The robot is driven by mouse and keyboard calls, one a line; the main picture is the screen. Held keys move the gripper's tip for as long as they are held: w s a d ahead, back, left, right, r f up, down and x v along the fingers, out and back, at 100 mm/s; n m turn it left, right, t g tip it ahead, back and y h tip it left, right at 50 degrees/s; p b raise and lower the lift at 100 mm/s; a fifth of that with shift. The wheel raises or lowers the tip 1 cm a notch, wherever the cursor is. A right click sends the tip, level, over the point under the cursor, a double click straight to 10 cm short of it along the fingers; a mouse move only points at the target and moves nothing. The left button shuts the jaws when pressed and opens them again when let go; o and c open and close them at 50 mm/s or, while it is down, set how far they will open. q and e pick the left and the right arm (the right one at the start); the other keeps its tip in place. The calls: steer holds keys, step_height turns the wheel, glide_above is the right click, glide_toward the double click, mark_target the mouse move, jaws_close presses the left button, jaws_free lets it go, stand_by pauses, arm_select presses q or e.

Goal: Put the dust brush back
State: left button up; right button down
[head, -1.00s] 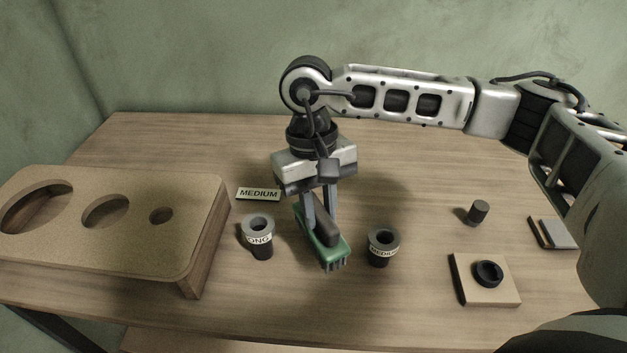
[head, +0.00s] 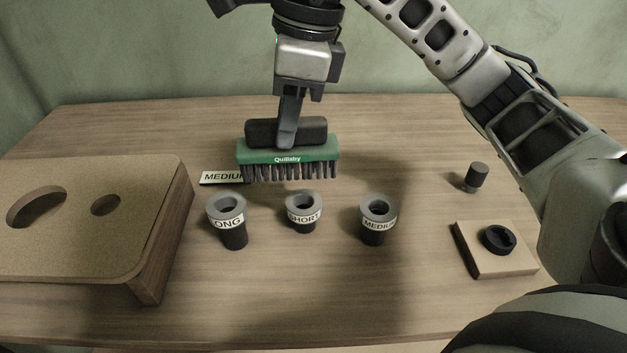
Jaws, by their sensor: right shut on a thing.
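The dust brush (head: 287,158) has a green body marked "Quillaby", a dark handle on top and dark bristles below. My right gripper (head: 288,135) comes down from above and is shut on the brush's dark handle. The brush hangs level above the table, bristles down, behind the row of cups in the picture. My left gripper is not in view.
Cups labelled LONG (head: 233,236), SHORT (head: 304,215) and MEDIUM (head: 378,222) stand below the brush. A MEDIUM plate (head: 222,178) lies behind them. A holed wooden stand (head: 150,215) is left. A dark cylinder (head: 477,177) and a block with a black ring (head: 480,260) are right.

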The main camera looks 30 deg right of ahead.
steer(key=w+d+f, duration=0.3)
steer(key=f, duration=0.1)
steer(key=w+d+f, duration=0.3)
steer(key=d+f, duration=0.1)
steer(key=w+d+f+p, duration=0.1)
steer(key=w+d+f, duration=0.2)
steer(key=f, duration=0.1)
steer(key=shift+w+d, duration=0.15)
steer(key=shift+w, duration=0.05)
steer(key=shift+f, duration=0.4)
steer(key=shift+f, duration=0.15)
steer(key=c, duration=1.3)
jaws_free()
steer(key=shift+o, duration=0.2)
steer(key=v, duration=1.2)
